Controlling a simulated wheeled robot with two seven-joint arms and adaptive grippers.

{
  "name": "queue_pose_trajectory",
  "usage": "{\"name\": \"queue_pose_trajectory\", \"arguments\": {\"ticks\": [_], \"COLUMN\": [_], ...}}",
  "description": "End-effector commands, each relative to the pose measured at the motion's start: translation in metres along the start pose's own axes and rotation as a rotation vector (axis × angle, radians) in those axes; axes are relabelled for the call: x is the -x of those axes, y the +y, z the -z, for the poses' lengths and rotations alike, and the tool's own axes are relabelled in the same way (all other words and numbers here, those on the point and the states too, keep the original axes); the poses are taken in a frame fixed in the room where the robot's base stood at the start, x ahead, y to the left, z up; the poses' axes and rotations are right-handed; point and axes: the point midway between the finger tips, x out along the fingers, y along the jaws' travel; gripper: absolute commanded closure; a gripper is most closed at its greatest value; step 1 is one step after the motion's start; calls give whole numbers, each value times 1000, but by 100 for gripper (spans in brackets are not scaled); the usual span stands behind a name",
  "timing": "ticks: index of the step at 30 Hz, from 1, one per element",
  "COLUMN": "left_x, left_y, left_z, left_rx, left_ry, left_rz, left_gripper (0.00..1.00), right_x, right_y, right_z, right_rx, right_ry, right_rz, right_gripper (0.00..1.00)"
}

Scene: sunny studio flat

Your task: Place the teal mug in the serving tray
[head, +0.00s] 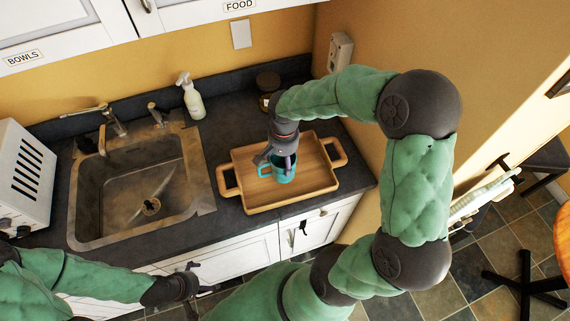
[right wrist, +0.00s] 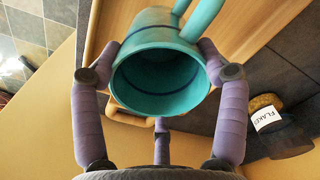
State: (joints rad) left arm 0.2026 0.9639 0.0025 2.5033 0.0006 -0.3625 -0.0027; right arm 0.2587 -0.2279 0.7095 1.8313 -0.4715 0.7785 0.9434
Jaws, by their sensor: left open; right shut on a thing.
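The teal mug (head: 283,174) is over the wooden serving tray (head: 313,187) on the dark counter. My right gripper (head: 277,160) is shut on the mug from above. In the right wrist view the mug (right wrist: 160,85) sits between the purple fingers, with its open mouth toward the camera and its handle at the top right. I cannot tell whether the mug's base touches the tray floor. My left gripper (head: 191,284) is open and empty, in front of the counter at the lower left, away from the tray.
A sink (head: 140,190) lies left of the tray, with a spray bottle (head: 192,97) behind it. A jar (head: 267,82) stands at the back, partly hidden by my right arm. A white appliance (head: 22,172) is at the far left. The tray holds nothing else visible.

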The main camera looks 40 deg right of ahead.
Motion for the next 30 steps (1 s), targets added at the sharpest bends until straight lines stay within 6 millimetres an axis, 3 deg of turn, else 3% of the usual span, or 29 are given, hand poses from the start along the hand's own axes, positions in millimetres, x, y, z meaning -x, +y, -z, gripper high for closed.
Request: {"name": "queue_pose_trajectory", "arguments": {"ticks": [12, 24, 25, 27, 30], "left_x": [-5, -9, -8, -8, -7], "left_y": [-2, -3, -3, -3, -3], "left_z": [0, 0, 0, 0, 0], "left_rx": [0, 0, 0, 0, 0], "left_ry": [0, 0, 0, 0, 0], "left_rz": [0, 0, 0, 0, 0], "left_gripper": [0, 0, 0, 0, 0], "right_x": [-40, -44, -44, -43, -43], "right_y": [5, 5, 5, 5, 5], "right_z": [7, 7, 7, 7, 7], "right_rx": [0, 0, 0, 0, 0], "right_ry": [-1, 1, -1, -1, -1], "right_rz": [-1, 1, 0, 0, 0], "right_gripper": [73, 73, 17, 2, 2]}}
